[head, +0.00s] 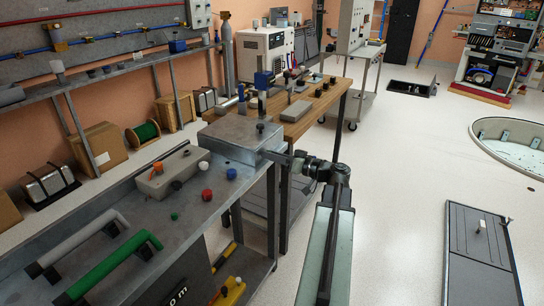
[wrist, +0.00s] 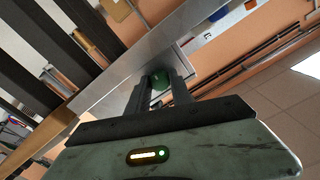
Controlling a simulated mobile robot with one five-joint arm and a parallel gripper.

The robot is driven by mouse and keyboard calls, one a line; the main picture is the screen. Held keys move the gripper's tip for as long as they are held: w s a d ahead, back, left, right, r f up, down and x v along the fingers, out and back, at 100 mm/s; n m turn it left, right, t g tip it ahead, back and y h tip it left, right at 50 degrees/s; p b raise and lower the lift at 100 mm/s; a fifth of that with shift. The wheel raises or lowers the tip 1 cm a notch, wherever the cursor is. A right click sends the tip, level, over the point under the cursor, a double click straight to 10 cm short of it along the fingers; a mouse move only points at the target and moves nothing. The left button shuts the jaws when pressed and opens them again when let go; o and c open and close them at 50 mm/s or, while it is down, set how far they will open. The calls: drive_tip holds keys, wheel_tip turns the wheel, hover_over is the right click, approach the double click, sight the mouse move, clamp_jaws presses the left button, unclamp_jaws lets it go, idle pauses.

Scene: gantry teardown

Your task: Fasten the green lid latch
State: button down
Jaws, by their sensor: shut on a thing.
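In the head view my gripper (head: 272,155) reaches from the right to the right side of a grey metal box with a flat lid (head: 238,132). The lid lies flat, with a dark knob (head: 260,127) on top. The latch itself is hidden from the head view.
The grey bench holds a beige block (head: 172,172), red (head: 207,194) and blue (head: 231,173) knobs, and a green handle (head: 112,262). A wooden-topped table (head: 322,100) with small parts stands behind. The floor to the right is open, with a dark panel (head: 478,250) and a round pit (head: 515,140).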

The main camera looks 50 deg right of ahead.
drive_tip(key=shift+f+m, duration=0.1)
drive_tip(key=shift+m, duration=7.2)
drive_tip(key=c, duration=1.1)
unclamp_jaws()
drive_tip(key=shift+c, duration=0.2)
